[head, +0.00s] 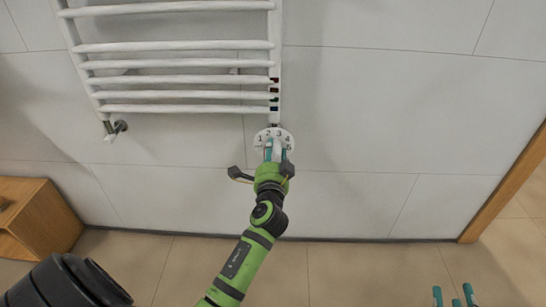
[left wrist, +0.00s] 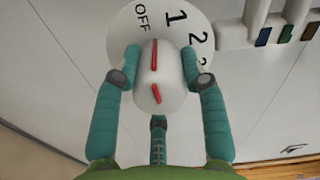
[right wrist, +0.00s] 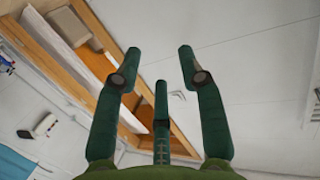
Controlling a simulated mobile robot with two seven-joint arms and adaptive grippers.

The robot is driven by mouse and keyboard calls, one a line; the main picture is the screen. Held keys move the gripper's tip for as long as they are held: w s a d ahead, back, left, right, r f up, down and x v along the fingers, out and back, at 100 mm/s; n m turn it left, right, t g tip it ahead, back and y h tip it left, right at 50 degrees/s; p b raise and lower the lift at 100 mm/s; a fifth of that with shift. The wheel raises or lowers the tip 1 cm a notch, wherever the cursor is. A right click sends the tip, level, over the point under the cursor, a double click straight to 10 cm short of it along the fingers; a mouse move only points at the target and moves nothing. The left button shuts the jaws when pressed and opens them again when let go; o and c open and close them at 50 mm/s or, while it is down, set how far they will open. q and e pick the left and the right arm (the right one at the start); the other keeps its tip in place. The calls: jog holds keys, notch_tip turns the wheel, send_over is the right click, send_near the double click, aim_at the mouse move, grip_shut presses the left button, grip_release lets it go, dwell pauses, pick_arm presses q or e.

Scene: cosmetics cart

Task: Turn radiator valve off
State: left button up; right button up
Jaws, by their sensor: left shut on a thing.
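The radiator valve has a white round dial (head: 261,136) on the wall below the right post of the towel radiator. In the left wrist view the dial (left wrist: 183,14) shows OFF, 1, 2 and part of 3. Its white knob (left wrist: 171,75) carries red marks; the upper one points between OFF and 1. My left gripper (head: 275,153) is shut on the knob, with a teal finger on either side. My right gripper (head: 455,296) is open and empty at the lower right, far from the valve; its fingers stand apart in the right wrist view (right wrist: 160,62).
The white towel radiator (head: 180,47) hangs on the tiled wall above the valve. A pipe fitting (head: 117,127) is at its lower left. A wooden cabinet (head: 40,215) stands at the left. A wooden door frame (head: 508,183) is at the right. The floor between is clear.

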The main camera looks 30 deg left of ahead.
aim_at(275, 159)
pick_arm(q)
jog(key=shift+w+d+n, duration=0.1)
jog(key=shift+d+n, duration=0.15)
jog(key=shift+n, duration=0.75)
pick_arm(e)
jog(key=shift+a+r+n+t+y, duration=0.1)
jog(key=shift+a+r+t+y, duration=0.15)
jog(key=shift+r+t, duration=0.4)
jog(key=shift+a+r+n+t+y, duration=0.1)
jog(key=shift+a+r+t+y, duration=0.1)
jog(key=shift+r, duration=0.8)
jog(key=shift+a+r+n+t+y, duration=0.1)
jog(key=shift+a+r+t+y, duration=0.15)
jog(key=shift+r+t, duration=0.4)
jog(key=shift+r, duration=0.15)
pick_arm(q)
jog(key=o, duration=1.2)
jog(key=shift+c, duration=0.2)
pick_arm(e)
jog(key=shift+d, duration=0.1)
pick_arm(q)
jog(key=shift+s+d, duration=0.1)
jog(key=shift+s, duration=0.25)
jog(key=v, duration=0.6)
jog(key=shift+s+d, duration=0.2)
jog(key=shift+s, duration=0.1)
